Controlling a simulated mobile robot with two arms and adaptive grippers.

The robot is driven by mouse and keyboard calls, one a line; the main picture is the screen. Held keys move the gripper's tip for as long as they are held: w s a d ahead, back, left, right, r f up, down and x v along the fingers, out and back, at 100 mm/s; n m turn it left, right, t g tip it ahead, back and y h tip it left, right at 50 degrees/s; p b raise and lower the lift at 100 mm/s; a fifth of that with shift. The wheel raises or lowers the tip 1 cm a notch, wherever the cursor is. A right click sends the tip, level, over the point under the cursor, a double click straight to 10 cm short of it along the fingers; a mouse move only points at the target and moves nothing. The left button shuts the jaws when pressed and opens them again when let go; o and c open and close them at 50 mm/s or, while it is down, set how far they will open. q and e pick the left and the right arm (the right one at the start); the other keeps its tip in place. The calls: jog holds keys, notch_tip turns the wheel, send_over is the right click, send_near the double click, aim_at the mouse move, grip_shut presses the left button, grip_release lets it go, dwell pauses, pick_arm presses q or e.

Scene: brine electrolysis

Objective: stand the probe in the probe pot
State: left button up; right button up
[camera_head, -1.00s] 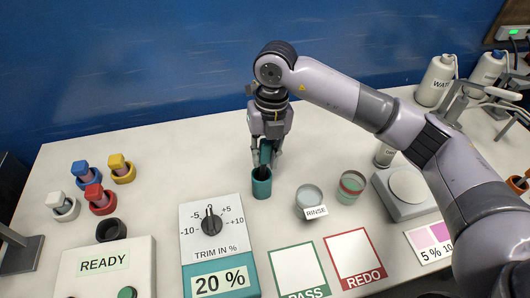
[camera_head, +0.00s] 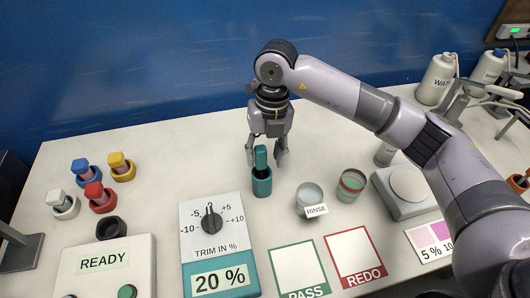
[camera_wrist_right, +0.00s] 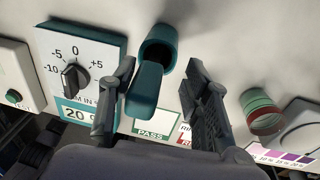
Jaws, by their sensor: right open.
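The teal probe (camera_head: 261,158) stands in the teal probe pot (camera_head: 262,183), its handle rising above the rim. In the right wrist view the probe handle (camera_wrist_right: 146,88) points up toward the camera, and the pot (camera_wrist_right: 159,45) is around its lower end. My right gripper (camera_head: 266,161) is open above the pot, with one finger on each side of the handle. The fingers look apart from the handle; the gap between them also shows in the right wrist view (camera_wrist_right: 152,95). The probe's tip is hidden inside the pot. My left gripper is not in view.
The trim box (camera_head: 213,245) stands left of the pot. The rinse beaker (camera_head: 309,197) and a red-banded jar (camera_head: 351,185) stand to its right. PASS (camera_head: 298,268) and REDO (camera_head: 354,257) mats lie in front. The table behind the pot is clear.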

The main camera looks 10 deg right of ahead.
notch_tip(320, 180, up, 10)
jog(key=shift+r, duration=0.1)
dwell(0.4)
dwell(0.4)
